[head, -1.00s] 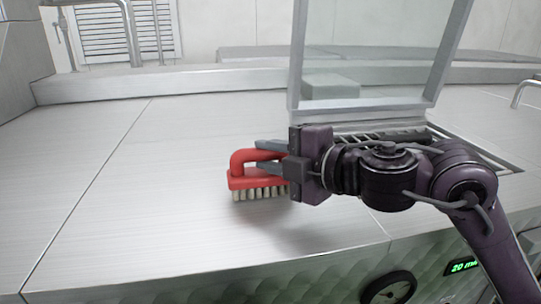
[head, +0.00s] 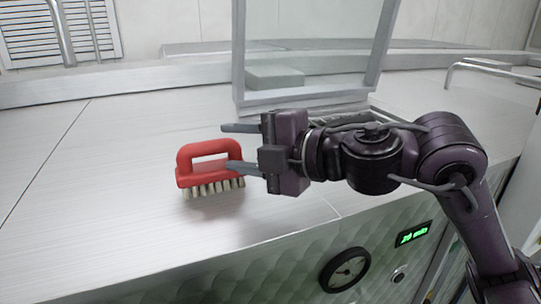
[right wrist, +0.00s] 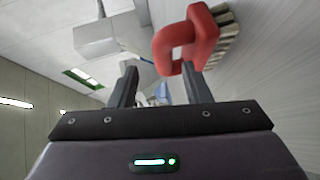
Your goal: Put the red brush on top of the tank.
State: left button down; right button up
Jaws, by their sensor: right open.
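The red brush (head: 208,173) stands on the steel top of the tank (head: 110,205), with its pale bristles down and its loop handle up. In the right wrist view the brush handle (right wrist: 172,42) shows beyond the right-hand finger. My left gripper is not in view.
A raised transparent lid with a metal frame (head: 241,60) stands behind my right gripper. The steel top left of the brush is clear.

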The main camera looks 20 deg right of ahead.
jog(key=b+v, duration=0.2)
jog(key=v, duration=0.5)
dwell(0.4)
